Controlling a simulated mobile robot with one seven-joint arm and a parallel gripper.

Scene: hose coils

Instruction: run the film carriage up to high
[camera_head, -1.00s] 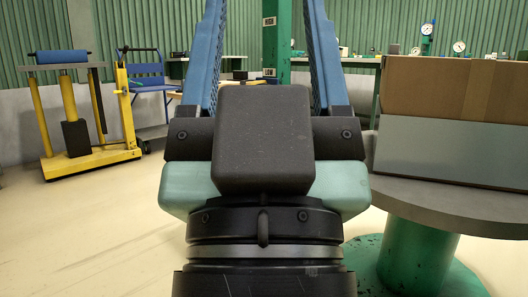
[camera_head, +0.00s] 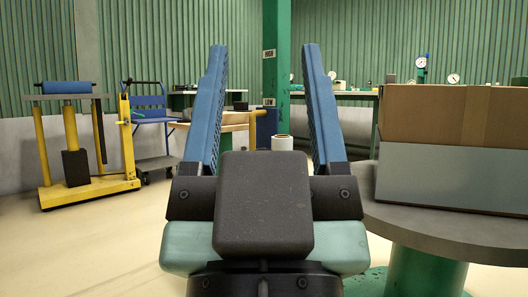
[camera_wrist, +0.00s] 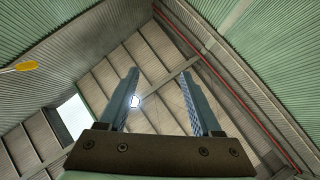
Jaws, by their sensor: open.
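A green mast (camera_head: 277,75) stands at the back, between my fingers in the head view. It bears a small upper plate (camera_head: 269,54) and a lower plate (camera_head: 269,102), their lettering too small to read now. A white roll (camera_head: 282,142) stands low in front of the mast, beside a yellow bar (camera_head: 257,114). I cannot tell clearly which part is the film carriage; my gripper hides some of that area. My gripper (camera_head: 264,60) is open and empty, its blue fingers upright and well short of the mast. In the wrist view the gripper (camera_wrist: 161,74) points at the ceiling.
A round grey table (camera_head: 450,226) with a cardboard-and-grey box (camera_head: 450,115) is close on the right. A yellow stand with a blue roll (camera_head: 67,88) and a blue cart (camera_head: 150,116) stand at left. The floor at left is clear.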

